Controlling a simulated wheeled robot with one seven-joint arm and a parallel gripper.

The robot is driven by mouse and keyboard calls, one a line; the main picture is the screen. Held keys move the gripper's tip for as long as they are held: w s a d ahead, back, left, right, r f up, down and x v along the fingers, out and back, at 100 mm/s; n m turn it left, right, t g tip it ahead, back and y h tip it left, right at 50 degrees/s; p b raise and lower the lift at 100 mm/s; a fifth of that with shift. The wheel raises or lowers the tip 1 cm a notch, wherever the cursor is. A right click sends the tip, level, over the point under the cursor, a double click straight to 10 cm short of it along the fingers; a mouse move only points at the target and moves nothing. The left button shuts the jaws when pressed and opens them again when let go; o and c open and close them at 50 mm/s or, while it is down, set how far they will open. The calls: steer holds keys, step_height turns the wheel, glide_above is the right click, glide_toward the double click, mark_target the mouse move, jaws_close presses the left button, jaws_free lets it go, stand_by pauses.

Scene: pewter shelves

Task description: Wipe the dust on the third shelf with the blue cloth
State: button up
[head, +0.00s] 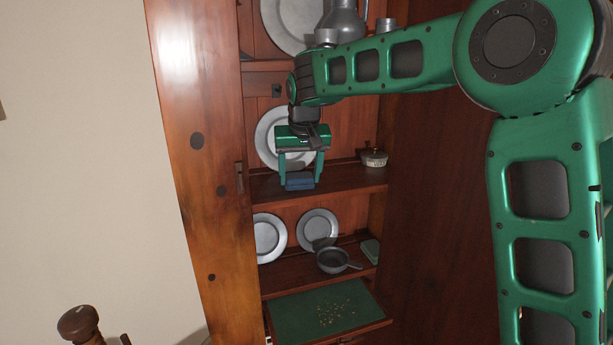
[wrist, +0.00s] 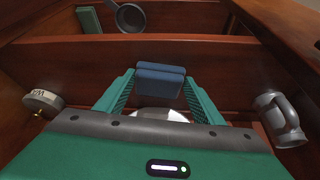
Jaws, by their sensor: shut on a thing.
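My gripper (head: 300,180) is shut on the blue cloth (head: 299,185), a small folded pad between its fingertips. In the wrist view the cloth (wrist: 160,80) also sits between the two green fingers of my gripper (wrist: 160,84). The head view shows the cloth at the middle wooden shelf (head: 345,182), near its left part and in front of a pewter plate (head: 264,139). I cannot tell whether the cloth touches the wood. No dust can be made out on this shelf. Which shelf counts as the third is not clear from the view.
A small lidded pot (head: 374,158) stands at the middle shelf's right end. Below are two plates (head: 318,229), a pan (head: 333,261) and a green box (head: 370,251). A green board (head: 300,311) with yellowish specks lies lowest. A pewter jug (head: 343,22) stands above.

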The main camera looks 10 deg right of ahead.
mark_target(312, 175)
steer(key=shift+s+a, duration=0.15)
steer(key=shift+a, duration=0.75)
steer(key=shift+s+a, duration=0.1)
steer(key=shift+a, duration=0.8)
steer(key=shift+w+f, duration=0.1)
steer(key=shift+w+d, duration=0.1)
steer(key=shift+d, duration=0.35)
steer(key=shift+w+d, duration=0.25)
steer(key=shift+d, duration=1.35)
steer(key=shift+w+d, duration=0.2)
steer(key=shift+d, duration=1.35)
steer(key=shift+w+d, duration=0.2)
steer(key=shift+d, duration=0.95)
steer(key=shift+w+d, duration=0.15)
steer(key=shift+d, duration=1.05)
steer(key=shift+w+d, duration=0.2)
steer(key=shift+d, duration=0.95)
steer(key=shift+a, duration=0.15)
